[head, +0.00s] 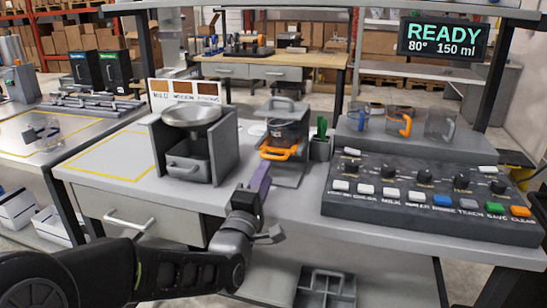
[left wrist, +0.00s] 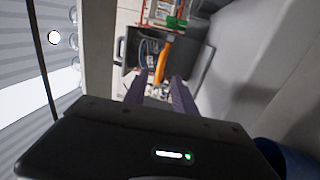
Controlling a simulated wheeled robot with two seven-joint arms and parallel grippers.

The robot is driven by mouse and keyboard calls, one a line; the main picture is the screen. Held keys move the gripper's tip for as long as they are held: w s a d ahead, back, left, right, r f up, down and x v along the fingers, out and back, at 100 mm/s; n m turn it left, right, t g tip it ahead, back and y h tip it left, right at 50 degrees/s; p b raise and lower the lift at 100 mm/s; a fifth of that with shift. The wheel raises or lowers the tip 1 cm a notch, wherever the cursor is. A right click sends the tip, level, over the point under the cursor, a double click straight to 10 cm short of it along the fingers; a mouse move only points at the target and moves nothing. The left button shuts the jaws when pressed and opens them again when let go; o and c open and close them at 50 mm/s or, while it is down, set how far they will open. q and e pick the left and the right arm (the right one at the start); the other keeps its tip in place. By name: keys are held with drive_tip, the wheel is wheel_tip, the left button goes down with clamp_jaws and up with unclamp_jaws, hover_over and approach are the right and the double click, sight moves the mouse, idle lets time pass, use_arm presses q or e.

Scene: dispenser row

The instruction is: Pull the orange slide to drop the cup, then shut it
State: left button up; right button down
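The orange slide (head: 279,153) sits at the front of a grey dispenser (head: 291,176) in the middle of the counter. A dark, see-through container shows just above it, but I cannot tell whether that is the cup. My left gripper (head: 263,168) reaches up from below, its purple fingers just in front of the slide. In the left wrist view, the left gripper (left wrist: 160,84) has its two fingers apart, with the orange slide (left wrist: 165,52) ahead, near the gap between them. I cannot tell whether they touch it. My right gripper is not in view.
A grey unit with a metal bowl (head: 191,115) stands left of the dispenser. Several clear cups, one with an orange handle (head: 405,124), stand behind a button panel (head: 425,192). A sign (head: 443,39) reads READY.

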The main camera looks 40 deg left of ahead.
sight(273, 158)
use_arm(q)
drive_tip(key=x, duration=0.7)
drive_tip(key=shift+w+r+p, duration=0.1)
drive_tip(key=shift+w+p, duration=0.15)
drive_tip(key=shift+p, duration=0.15)
drive_tip(key=shift+c, duration=0.2)
clamp_jaws()
idle(0.8)
